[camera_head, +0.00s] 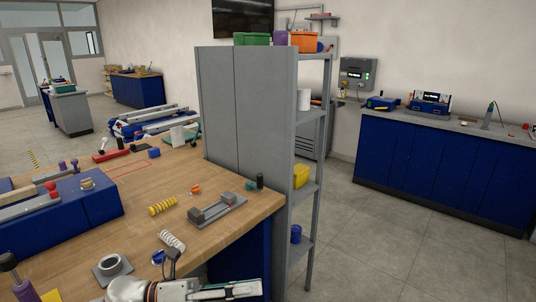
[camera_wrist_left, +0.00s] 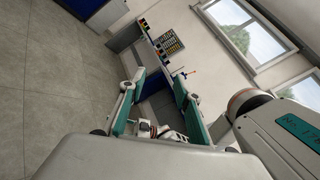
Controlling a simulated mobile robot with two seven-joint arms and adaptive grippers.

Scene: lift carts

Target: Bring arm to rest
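My left arm reaches in at the bottom of the head view, and its gripper (camera_head: 240,290) is low in front of the wooden workbench (camera_head: 130,220). In the left wrist view the left gripper (camera_wrist_left: 158,82) has its two teal-lined fingers spread apart, with nothing between them. That view looks across the room toward a wall with windows and a distant bench. My right arm and right gripper are not in view.
A grey shelf unit (camera_head: 240,115) stands at the workbench's right end. On the bench lie a yellow spring (camera_head: 162,206), a white spring (camera_head: 172,240), a grey fixture (camera_head: 217,209) and a ring-shaped part (camera_head: 113,266). A blue cabinet (camera_head: 430,165) stands right; the floor before it is clear.

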